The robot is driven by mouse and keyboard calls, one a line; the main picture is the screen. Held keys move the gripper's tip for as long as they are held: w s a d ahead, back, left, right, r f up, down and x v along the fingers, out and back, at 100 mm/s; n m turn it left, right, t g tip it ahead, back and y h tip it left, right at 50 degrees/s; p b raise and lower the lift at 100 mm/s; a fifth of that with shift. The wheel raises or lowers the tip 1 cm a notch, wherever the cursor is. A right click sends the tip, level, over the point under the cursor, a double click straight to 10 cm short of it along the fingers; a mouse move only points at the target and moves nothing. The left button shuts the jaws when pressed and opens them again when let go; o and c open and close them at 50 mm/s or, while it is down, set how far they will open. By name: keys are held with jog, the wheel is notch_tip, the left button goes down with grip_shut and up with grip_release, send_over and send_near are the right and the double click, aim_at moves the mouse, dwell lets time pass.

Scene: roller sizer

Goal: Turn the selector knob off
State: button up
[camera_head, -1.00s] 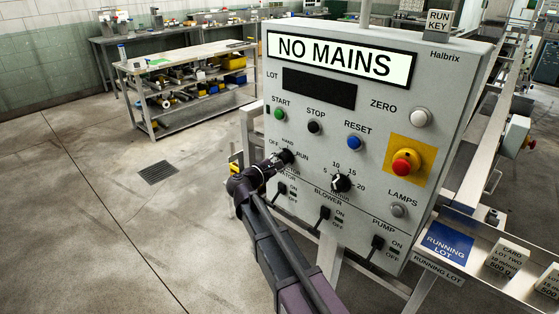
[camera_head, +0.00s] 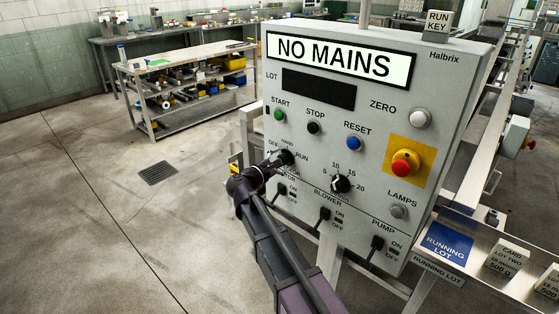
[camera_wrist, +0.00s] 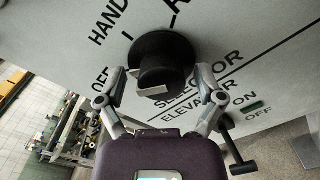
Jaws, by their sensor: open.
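The selector knob (camera_wrist: 160,62) is black and round with a raised grip, on the grey control panel. The wrist view shows it between the two fingers of my gripper (camera_wrist: 161,88), which are spread on its left and right sides. I cannot tell whether either finger touches it. The OFF and HAND labels lie to its left and upper left; a pale edge shows on the knob's lower side, but its exact setting is unclear. In the head view, my gripper (camera_head: 270,167) is at the panel's left edge and partly hides the knob (camera_head: 286,157).
The elevator switch (camera_head: 281,189) is just below my gripper, and also shows in the wrist view (camera_wrist: 237,158). A speed dial (camera_head: 341,183) and red stop button (camera_head: 402,166) are to the right. The display (camera_head: 340,57) reads NO MAINS.

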jog(key=shift+s, duration=0.15)
jog(key=v, duration=1.1)
jog(key=shift+s+a, duration=0.25)
jog(key=shift+a, duration=0.05)
jog(key=s+d+f+m+g+y+p, duration=0.15)
jog(key=d+f+m+g, duration=0.3)
jog(key=d, duration=0.65)
jog(key=s+d+f+m+g+y+p, duration=0.1)
jog(key=s+d+f+m+g+p, duration=0.3)
jog(key=d, duration=0.6)
jog(key=s+d+f+m+g+y+p, duration=0.1)
jog(key=s+d+m+g+y+p, duration=0.2)
jog(key=s+d+m+g+y, duration=0.2)
jog(key=shift+s+d+m+g+y+p, duration=0.35)
jog(key=shift+s+d+m+y, duration=1.45)
jog(key=shift+s+m, duration=1.3)
